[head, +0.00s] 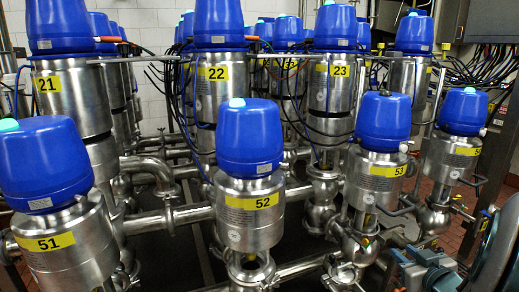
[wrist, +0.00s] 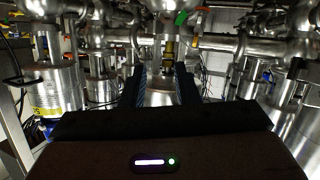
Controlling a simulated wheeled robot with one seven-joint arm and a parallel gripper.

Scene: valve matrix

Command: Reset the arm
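My gripper (wrist: 161,76) shows in the wrist view, its two dark fingers apart with nothing seen held between them. Steel valve bodies and pipes stand beyond the fingertips; I cannot tell how far away they are. Parts of what looks like my arm (head: 425,272) show at the lower right of the head view, but the gripper cannot be made out there.
Blue-capped steel valves stand in rows, including valve 51 (head: 65,245), valve 52 (head: 248,212), valve 53 (head: 376,180) and valve 22 (head: 215,92). Steel pipes (head: 190,214) run between them. Dark cables (head: 487,68) hang at the upper right. A labelled cylinder (wrist: 55,92) is at the wrist view's left.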

